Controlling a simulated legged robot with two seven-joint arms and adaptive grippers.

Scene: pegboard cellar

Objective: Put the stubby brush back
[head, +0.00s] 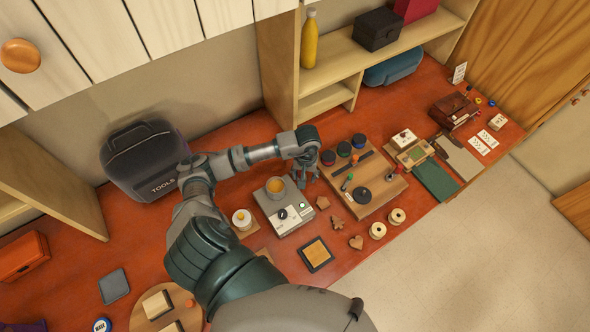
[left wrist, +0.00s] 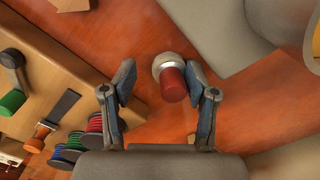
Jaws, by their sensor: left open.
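A short, thick piece with a red end and a pale metallic collar (left wrist: 172,82), which looks like the stubby brush, stands on the red-orange bench in the left wrist view. My left gripper (left wrist: 160,100) is open, with one finger on each side of it; I cannot tell whether either finger touches it. In the head view my left gripper (head: 304,176) is over the bench between the grey device (head: 297,222) and the wooden tool board (head: 378,195), and it hides the piece there. My right gripper is not in view.
Several dark-topped spools (head: 343,148) stand by the board's far left edge, close to my gripper. Small wooden shapes (head: 337,225) lie in front. A black tool case (head: 143,160) stands at the left.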

